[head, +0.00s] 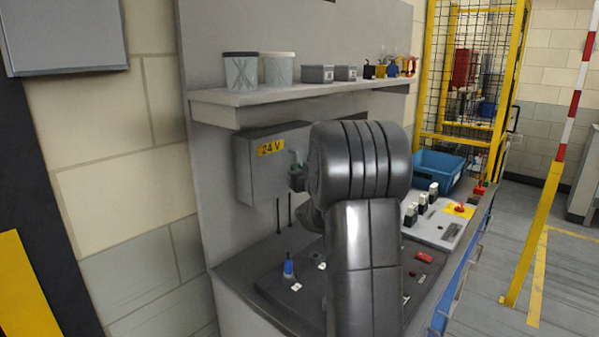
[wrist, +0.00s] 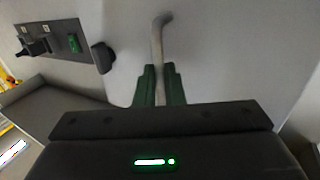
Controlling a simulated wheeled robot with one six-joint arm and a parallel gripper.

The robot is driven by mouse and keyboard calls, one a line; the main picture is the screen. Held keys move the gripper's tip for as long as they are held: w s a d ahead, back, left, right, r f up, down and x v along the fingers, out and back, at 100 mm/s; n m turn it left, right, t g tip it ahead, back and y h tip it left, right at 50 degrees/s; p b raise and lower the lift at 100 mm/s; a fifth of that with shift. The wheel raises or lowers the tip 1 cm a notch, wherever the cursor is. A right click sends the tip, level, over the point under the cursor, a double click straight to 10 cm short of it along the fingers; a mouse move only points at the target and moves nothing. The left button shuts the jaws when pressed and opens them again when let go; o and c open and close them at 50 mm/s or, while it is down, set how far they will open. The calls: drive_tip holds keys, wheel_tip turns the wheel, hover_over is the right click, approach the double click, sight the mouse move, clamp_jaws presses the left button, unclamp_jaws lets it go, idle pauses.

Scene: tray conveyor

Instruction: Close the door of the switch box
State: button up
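The switch box (head: 250,172) is a grey box with a yellow 24 V label, mounted on the grey back panel under the shelf. My gripper (head: 295,165) is at its right side in the head view, partly hidden by my dark arm. In the wrist view a bent grey handle (wrist: 157,42) stands out from a broad pale grey surface. The green fingers of my gripper (wrist: 159,88) lie close against the handle on both sides. My arm hides the right part of the box, and I cannot tell how far its door stands open.
A shelf (head: 240,97) with tubs and small parts is above the box. The bench (head: 250,275) below carries switches; a blue bin (head: 437,168) stands behind my arm. In the wrist view a dark switch plate (wrist: 58,42) and a black knob (wrist: 103,58) are at left.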

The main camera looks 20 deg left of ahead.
drive_tip(key=o, duration=0.4)
drive_tip(key=shift+w+d, duration=0.1)
drive_tip(key=shift+w, duration=0.25)
drive_tip(key=shift+s, duration=0.1)
drive_tip(key=b+v, duration=0.2)
drive_tip(key=v, duration=1.2)
drive_tip(key=shift+p+x, duration=1.1)
drive_tip(key=shift+x, duration=5.4)
